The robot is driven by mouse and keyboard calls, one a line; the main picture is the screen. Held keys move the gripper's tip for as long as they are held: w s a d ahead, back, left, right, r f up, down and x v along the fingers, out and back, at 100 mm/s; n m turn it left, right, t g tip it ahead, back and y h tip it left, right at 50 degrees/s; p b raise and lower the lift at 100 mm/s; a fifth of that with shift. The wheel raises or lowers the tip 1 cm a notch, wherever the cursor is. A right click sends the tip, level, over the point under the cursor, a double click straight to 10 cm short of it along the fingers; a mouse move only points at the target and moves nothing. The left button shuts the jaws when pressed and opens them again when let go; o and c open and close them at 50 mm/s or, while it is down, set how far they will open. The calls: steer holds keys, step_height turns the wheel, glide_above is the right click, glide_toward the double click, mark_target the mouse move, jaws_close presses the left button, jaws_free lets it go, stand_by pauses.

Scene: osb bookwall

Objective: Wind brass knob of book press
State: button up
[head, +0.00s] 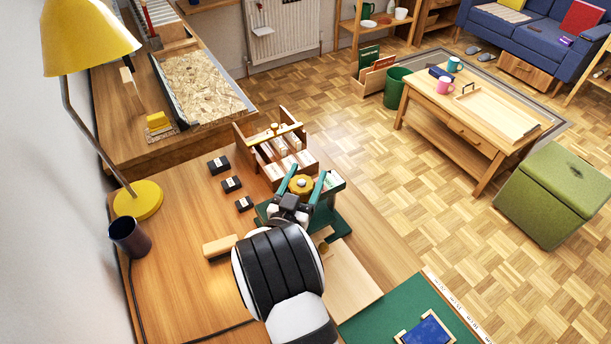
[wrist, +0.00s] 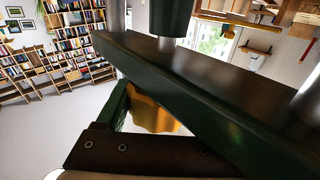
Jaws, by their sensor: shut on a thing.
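The green book press (head: 334,224) stands on the wooden desk, mostly behind my arm in the head view. Its brass knob (head: 301,184) shows as a round yellow-gold top beyond my wrist. My gripper (head: 298,190) is at the knob and shut on it; the exact finger contact is hard to see. In the wrist view, part of the brass knob (wrist: 152,112) shows beneath a dark green beam of the press (wrist: 200,85), which hides the rest. A dark bracket with screws crosses the bottom of that view.
A wooden rack (head: 270,150) with small boxes stands just behind the press. Several small black boxes (head: 231,184) lie to its left. A yellow lamp (head: 140,200) and a dark cup (head: 129,238) stand at far left. A green mat (head: 385,315) lies front right.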

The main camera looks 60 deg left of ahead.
mark_target(302, 188)
steer(key=o, duration=1.4)
steer(key=v, duration=1.8)
steer(key=x, duration=1.5)
steer(key=shift+w+r, duration=0.1)
steer(key=shift+w, duration=0.05)
